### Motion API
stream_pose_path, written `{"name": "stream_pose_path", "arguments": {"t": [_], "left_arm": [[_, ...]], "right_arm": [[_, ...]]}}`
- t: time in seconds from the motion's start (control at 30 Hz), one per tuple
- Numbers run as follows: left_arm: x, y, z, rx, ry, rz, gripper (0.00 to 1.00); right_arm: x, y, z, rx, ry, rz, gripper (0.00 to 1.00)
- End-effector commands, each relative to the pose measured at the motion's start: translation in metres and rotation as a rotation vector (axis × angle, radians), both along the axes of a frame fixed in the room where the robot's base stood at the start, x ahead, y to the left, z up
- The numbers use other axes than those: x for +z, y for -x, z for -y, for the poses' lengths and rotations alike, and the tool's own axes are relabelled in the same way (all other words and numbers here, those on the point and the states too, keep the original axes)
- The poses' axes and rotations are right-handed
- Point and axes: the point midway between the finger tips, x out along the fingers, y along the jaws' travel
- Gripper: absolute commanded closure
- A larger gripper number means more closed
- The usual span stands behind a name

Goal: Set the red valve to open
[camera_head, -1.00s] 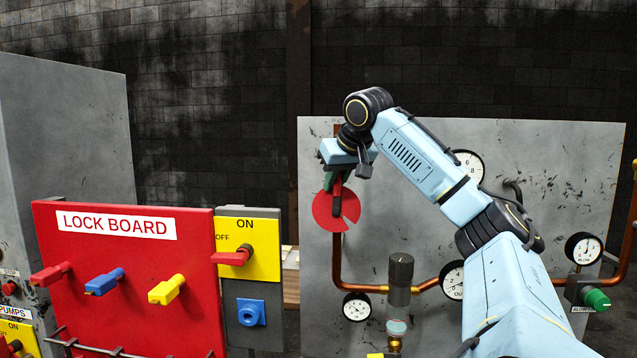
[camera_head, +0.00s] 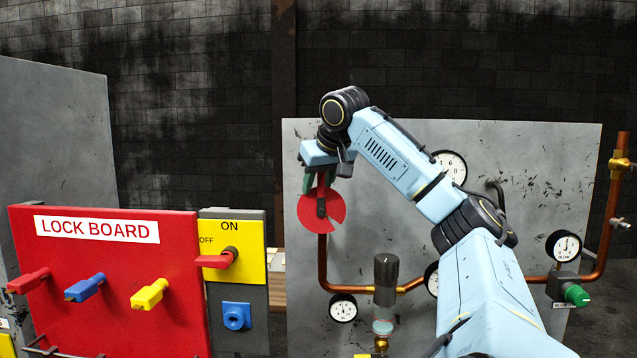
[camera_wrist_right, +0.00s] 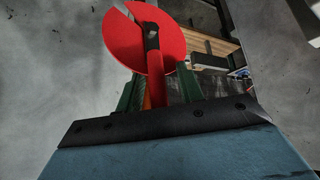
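The red valve (camera_head: 310,213) is a notched red disc on the pipe at the left of the grey panel, with a dark hub and a red handle pointing up. In the right wrist view the disc (camera_wrist_right: 122,45) shows at the top, and the red handle (camera_wrist_right: 153,72) runs down between the green fingers. My right gripper (camera_head: 321,183) is at the handle. Its fingers stand apart, one on each side, with a visible gap at the right finger in the wrist view (camera_wrist_right: 158,92). The handle's lower end is hidden by the gripper body. My left gripper is out of view.
A red lock board (camera_head: 105,270) with several coloured handles stands at left, beside a yellow ON/OFF switch (camera_head: 232,258). Gauges, a dark cylinder (camera_head: 386,270) and a green knob (camera_head: 577,294) sit on the panel's pipework. My right arm crosses the panel.

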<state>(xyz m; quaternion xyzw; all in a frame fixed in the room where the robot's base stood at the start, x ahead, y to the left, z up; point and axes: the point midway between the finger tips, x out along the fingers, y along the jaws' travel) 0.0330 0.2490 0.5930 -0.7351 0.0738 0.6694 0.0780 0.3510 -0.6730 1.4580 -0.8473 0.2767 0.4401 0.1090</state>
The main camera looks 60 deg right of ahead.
Motion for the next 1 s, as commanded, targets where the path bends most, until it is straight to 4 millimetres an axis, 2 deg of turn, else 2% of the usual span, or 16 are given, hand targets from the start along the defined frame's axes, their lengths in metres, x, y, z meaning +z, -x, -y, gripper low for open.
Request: {"name": "stream_pose_path", "arguments": {"t": [0.17, 0.27, 0.7, 0.83, 1.0], "left_arm": [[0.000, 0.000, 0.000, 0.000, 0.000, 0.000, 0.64], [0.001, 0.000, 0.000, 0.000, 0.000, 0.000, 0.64], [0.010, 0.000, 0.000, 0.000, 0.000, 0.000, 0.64], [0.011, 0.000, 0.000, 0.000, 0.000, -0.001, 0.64], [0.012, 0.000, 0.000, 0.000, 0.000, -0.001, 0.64]], "right_arm": [[0.002, 0.001, -0.001, 0.000, -0.001, 0.002, 0.63], [0.010, 0.005, -0.004, -0.001, 0.001, 0.003, 0.63], [0.085, 0.048, -0.038, -0.002, 0.004, 0.001, 0.63], [0.099, 0.056, -0.045, -0.002, 0.001, 0.000, 0.63], [0.107, 0.061, -0.050, -0.001, 0.001, 0.000, 0.63]]}}
